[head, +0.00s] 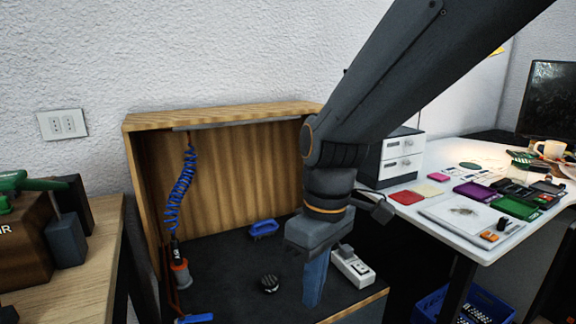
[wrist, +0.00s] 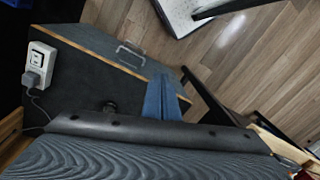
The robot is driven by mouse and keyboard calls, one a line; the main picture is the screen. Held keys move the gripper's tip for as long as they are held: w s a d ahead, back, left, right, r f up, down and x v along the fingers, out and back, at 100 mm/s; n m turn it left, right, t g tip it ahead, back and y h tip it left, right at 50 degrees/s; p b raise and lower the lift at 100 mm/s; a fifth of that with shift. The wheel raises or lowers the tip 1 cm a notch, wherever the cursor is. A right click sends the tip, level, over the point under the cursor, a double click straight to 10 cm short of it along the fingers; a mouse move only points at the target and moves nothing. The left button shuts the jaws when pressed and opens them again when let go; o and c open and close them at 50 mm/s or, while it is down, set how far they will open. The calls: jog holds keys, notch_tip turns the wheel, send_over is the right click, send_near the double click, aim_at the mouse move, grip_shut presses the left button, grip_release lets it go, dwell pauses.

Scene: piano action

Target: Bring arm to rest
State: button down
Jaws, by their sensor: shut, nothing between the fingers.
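My gripper (head: 313,290) hangs pointing down from my arm, over the dark floor of an open wooden booth (head: 215,113). Its blue fingers are together with nothing between them. The fingers also show in the wrist view (wrist: 163,98), near the middle. Their tips appear close to the booth's front part; the exact height above the surface I cannot tell. My arm hides part of the booth's right side.
A white power strip (head: 352,266) lies right of my gripper. A round black object (head: 269,284) and a blue-handled tool (head: 264,229) lie left. A blue coiled cord (head: 180,190) hangs at left. A white table (head: 440,215) with trays stands right, a wooden bench (head: 70,262) left.

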jog(key=s+d+m, duration=0.6)
jog(key=d+m, duration=0.1)
jog(key=d+r+m+h+p, duration=0.1)
jog(key=d+r+m+p, duration=0.2)
jog(key=d+r+p, duration=0.5)
jog(key=p, duration=0.9)
jog(key=shift+w+r+t, duration=0.25)
jog(key=shift+t, duration=0.15)
